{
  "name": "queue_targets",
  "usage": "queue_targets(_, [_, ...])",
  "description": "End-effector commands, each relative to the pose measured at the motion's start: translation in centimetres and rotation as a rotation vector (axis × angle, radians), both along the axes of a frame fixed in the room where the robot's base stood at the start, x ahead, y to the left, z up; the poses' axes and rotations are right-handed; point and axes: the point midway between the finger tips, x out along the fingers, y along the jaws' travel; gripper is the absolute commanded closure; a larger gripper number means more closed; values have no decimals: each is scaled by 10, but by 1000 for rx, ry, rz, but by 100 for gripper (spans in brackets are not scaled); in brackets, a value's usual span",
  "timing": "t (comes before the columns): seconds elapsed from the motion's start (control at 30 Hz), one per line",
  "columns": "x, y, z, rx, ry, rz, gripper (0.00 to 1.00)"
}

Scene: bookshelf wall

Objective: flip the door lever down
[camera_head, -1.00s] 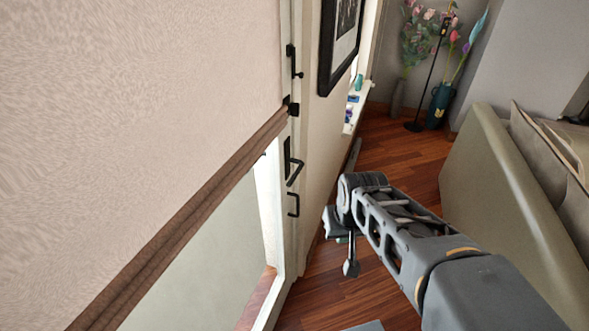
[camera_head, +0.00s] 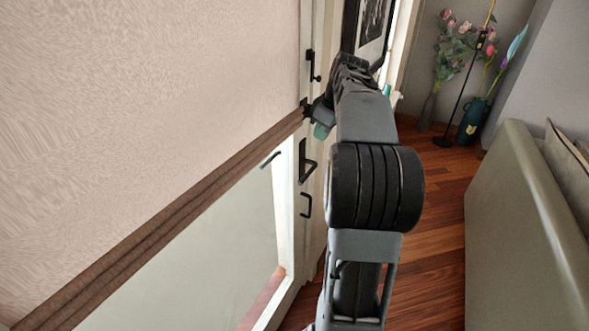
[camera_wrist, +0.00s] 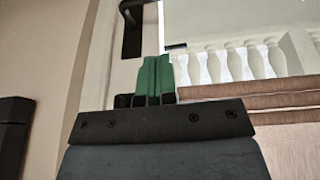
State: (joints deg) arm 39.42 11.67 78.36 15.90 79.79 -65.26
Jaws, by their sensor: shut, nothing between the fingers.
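A black handle on a dark plate (camera_wrist: 132,42) shows at the top left of the wrist view, partly cut off by the picture edge. My gripper (camera_head: 321,131) is near the door edge, above the lever in the head view and apart from it. Its green fingers (camera_wrist: 157,62) are pressed together with nothing between them. In the wrist view their tips lie beside the plate's lower end; whether they touch cannot be told.
A second black handle (camera_head: 306,205) is below the lever. A rolled brown blind edge (camera_head: 170,225) crosses the door glass. A framed picture (camera_head: 372,30) hangs beyond my arm. A sofa (camera_head: 520,220) stands at the right, with open wooden floor (camera_head: 435,230) before it.

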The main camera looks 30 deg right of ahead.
Motion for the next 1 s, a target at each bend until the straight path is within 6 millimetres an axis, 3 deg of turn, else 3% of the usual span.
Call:
queue_targets(0.63, [3,6,-6,-13,2,70,100])
queue_targets(1.0, [21,12,-65,-11,5,69,100])
